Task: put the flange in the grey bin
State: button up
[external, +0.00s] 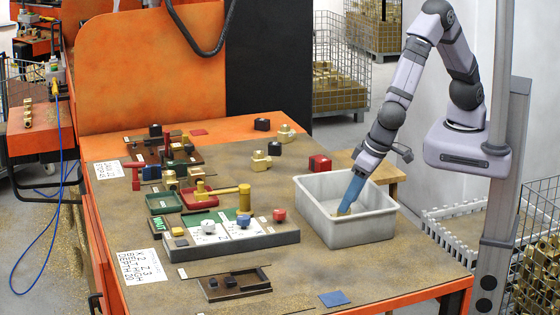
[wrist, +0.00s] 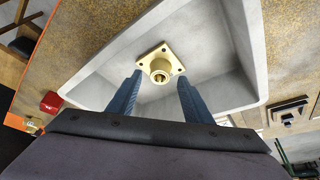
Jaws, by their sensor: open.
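The flange (wrist: 160,62) is a pale brass square plate with corner holes and a round hollow boss. In the wrist view it is inside the grey bin (wrist: 232,22), boss facing the camera. My gripper (wrist: 160,80) is open, with its blue fingers apart on either side of the boss; contact cannot be told. In the external view the grey bin (external: 345,229) stands at the right of the bench. My gripper (external: 347,206) reaches down into it, and a small brass bit of the flange (external: 342,212) shows by the fingertips. The rest is hidden.
A red block (external: 320,163) sits behind the bin.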

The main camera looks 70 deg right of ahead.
jog(key=b+v, duration=0.1)
jog(key=v, duration=0.8)
jog(key=shift+r, duration=0.2)
jog(key=w+d+g+h, duration=0.1)
jog(key=w+d, duration=0.4)
jog(key=d, duration=0.5)
jog(key=s+d+f+g, duration=0.1)
jog(key=d, duration=1.1)
jog(key=s+d+f+g+y, duration=0.1)
jog(key=s+d+f+g, duration=0.1)
jog(key=d, duration=1)
jog(key=shift+f, duration=0.1)
